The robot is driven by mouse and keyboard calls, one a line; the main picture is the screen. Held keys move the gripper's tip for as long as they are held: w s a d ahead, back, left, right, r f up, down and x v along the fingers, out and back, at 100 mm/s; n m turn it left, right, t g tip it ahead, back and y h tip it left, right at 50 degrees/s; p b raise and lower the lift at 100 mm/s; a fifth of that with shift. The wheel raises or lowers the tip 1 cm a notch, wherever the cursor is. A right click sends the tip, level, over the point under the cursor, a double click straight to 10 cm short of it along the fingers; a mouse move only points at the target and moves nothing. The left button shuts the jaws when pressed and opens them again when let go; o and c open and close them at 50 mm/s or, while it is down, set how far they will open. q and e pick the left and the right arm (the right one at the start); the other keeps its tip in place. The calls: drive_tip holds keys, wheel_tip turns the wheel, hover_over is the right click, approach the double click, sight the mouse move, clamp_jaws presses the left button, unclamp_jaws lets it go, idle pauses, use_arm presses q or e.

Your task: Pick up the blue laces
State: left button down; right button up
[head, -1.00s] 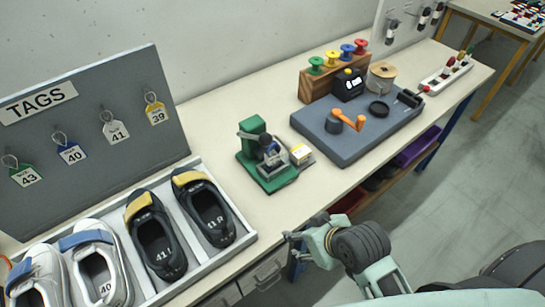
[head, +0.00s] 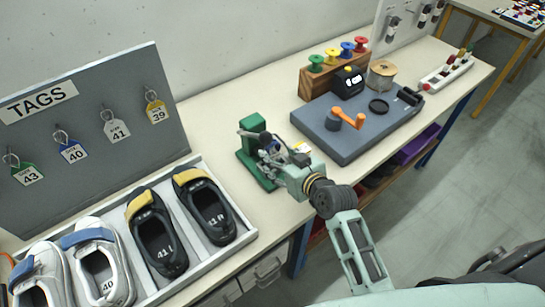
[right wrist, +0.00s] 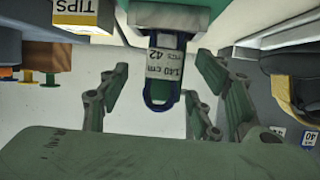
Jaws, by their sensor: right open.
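The blue laces (right wrist: 158,92) show in the right wrist view as a dark blue loop with a white paper band reading 140 cm and 42. They are at the green tipping machine (right wrist: 168,18), which stands on the bench in the head view (head: 252,126). My right gripper (right wrist: 163,88) is open, with its fingers on both sides of the laces and apart from them. In the head view my right gripper (head: 268,150) covers the front of the machine and hides the laces. My left gripper is not in view.
A TIPS box (right wrist: 84,14) stands close beside the machine. A shoe tray (head: 246,236) is to the left, below a tag board (head: 100,110). A grey base (head: 350,145) with an orange crank (head: 359,117) and a spool rack (head: 318,82) is to the right.

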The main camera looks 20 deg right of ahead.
sight(274, 153)
drive_tip(key=x, duration=0.1)
drive_tip(key=p+x, duration=0.1)
drive_tip(key=x, duration=0.1)
drive_tip(key=shift+w+a+r, duration=0.2)
drive_tip(key=shift+w+a, duration=0.1)
drive_tip(key=shift+w, duration=0.05)
drive_tip(key=shift+w+a+f, duration=0.1)
drive_tip(key=shift+w+f, duration=0.2)
drive_tip(key=shift+w, duration=0.1)
drive_tip(key=shift+c, duration=0.4)
drive_tip(key=shift+r, duration=0.1)
drive_tip(key=c, duration=1.1)
drive_tip(key=shift+c, duration=0.2)
